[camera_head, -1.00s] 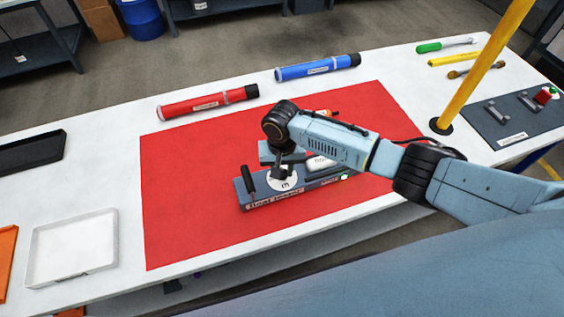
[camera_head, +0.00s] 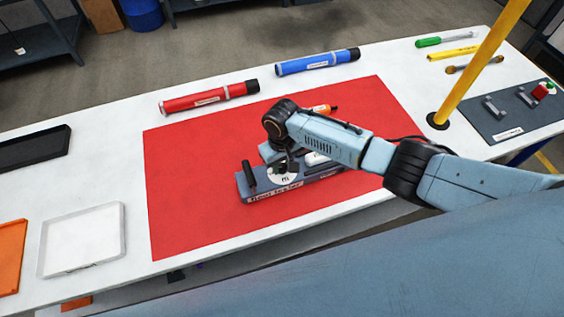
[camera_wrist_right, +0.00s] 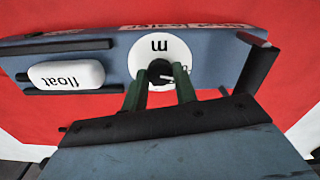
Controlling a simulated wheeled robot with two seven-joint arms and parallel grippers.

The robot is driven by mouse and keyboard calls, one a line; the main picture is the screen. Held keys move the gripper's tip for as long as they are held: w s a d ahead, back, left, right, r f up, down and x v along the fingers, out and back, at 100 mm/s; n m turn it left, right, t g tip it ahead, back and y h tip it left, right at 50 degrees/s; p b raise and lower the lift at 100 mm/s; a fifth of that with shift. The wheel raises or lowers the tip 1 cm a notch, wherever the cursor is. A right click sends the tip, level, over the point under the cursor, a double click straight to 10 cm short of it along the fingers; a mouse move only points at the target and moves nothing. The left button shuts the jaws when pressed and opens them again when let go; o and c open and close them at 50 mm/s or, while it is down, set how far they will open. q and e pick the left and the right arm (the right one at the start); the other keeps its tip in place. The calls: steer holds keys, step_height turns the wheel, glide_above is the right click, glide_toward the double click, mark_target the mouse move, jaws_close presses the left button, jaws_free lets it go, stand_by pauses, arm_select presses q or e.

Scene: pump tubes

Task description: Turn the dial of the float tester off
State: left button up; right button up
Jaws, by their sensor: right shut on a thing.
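The float tester (camera_head: 310,182) is a grey-blue block lying on the red mat. It has a white dial disc with a dark centre knob, an upright black handle (camera_head: 252,178) at its left end, and a lettered front. In the right wrist view the dial (camera_wrist_right: 160,50) shows an "m"-like mark, and a white float (camera_wrist_right: 66,75) lies in a slot beside it. My right gripper (camera_wrist_right: 160,82) has its two dark green fingers closed around the dial's knob (camera_wrist_right: 159,71). In the head view my right wrist hides part of the tester. My left gripper is not in view.
A red tube (camera_head: 207,98) and a blue tube (camera_head: 317,63) lie behind the mat. A yellow post (camera_head: 478,68) stands at right, near a dark panel (camera_head: 512,117). A white tray (camera_head: 82,238), an orange tray and a black tray lie at left. An orange-tipped object (camera_head: 320,109) lies behind my arm.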

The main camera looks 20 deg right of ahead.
mark_target(282, 167)
steer(key=o, duration=1)
steer(key=shift+c, duration=0.2)
step_height(282, 167, up, 14)
steer(key=p, duration=0.1)
steer(key=shift+f, duration=0.25)
